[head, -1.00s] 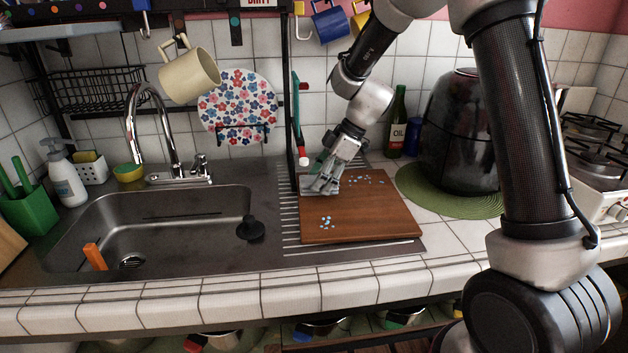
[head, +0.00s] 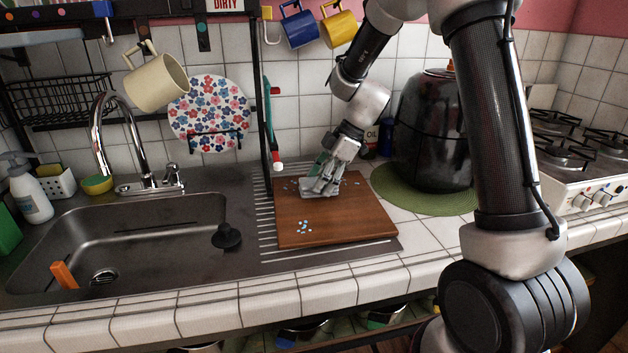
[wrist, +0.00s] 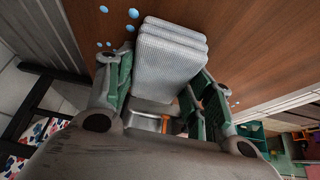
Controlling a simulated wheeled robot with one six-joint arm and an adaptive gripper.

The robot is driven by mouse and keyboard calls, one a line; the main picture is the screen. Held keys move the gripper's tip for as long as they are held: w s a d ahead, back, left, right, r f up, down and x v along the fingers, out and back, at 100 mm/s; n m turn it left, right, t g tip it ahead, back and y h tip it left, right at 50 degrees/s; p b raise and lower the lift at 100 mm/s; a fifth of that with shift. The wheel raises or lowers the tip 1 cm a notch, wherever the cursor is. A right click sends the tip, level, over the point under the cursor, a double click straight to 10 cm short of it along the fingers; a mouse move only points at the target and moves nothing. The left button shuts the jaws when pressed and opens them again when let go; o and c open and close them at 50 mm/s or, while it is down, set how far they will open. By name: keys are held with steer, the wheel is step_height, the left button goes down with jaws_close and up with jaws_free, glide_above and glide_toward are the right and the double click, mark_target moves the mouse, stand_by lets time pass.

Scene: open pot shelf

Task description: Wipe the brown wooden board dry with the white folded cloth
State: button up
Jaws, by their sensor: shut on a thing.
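The brown wooden board (head: 345,224) lies flat on the ribbed drainer right of the sink; it also fills much of the wrist view (wrist: 235,40). My gripper (head: 326,184) is over the back half of the board, pointing down. In the wrist view, my gripper (wrist: 160,98) is shut on the white folded cloth (wrist: 170,52), its layers projecting past the fingers. The cloth appears down at the board's surface. Blue water drops (head: 304,227) sit at the front left of the board. More drops (wrist: 131,14) lie beside the cloth, and small ones show right of the gripper.
The sink (head: 140,240) with a black plunger-like stopper (head: 227,236) is to the left. A black upright post (head: 266,120) stands behind the board's left side. A dark round-bodied appliance (head: 432,130) stands on a green mat (head: 400,190) at right. An oil bottle (head: 371,136) is behind my gripper.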

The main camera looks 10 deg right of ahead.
steer(key=shift+s+d, duration=0.15)
steer(key=shift+d, duration=2.55)
steer(key=shift+s+d, duration=0.15)
steer(key=shift+d, duration=2.55)
steer(key=shift+w+d+r, duration=0.1)
steer(key=shift+w+r, duration=0.05)
steer(key=shift+w, duration=1.05)
steer(key=shift+w+a+f, duration=0.25)
steer(key=shift+a+f, duration=0.1)
steer(key=shift+a, duration=3.25)
steer(key=shift+w+a+r, duration=0.1)
steer(key=shift+a, duration=0.9)
steer(key=shift+w+a+r, duration=0.1)
steer(key=shift+w+a, duration=0.05)
steer(key=shift+a, duration=0.85)
steer(key=shift+w+a+r, duration=0.1)
steer(key=shift+a, duration=0.9)
steer(key=shift+w+a+f, duration=0.1)
steer(key=shift+a, duration=1.55)
steer(key=shift+w+a+f, duration=0.1)
steer(key=shift+a, duration=1.55)
steer(key=shift+r, duration=0.1)
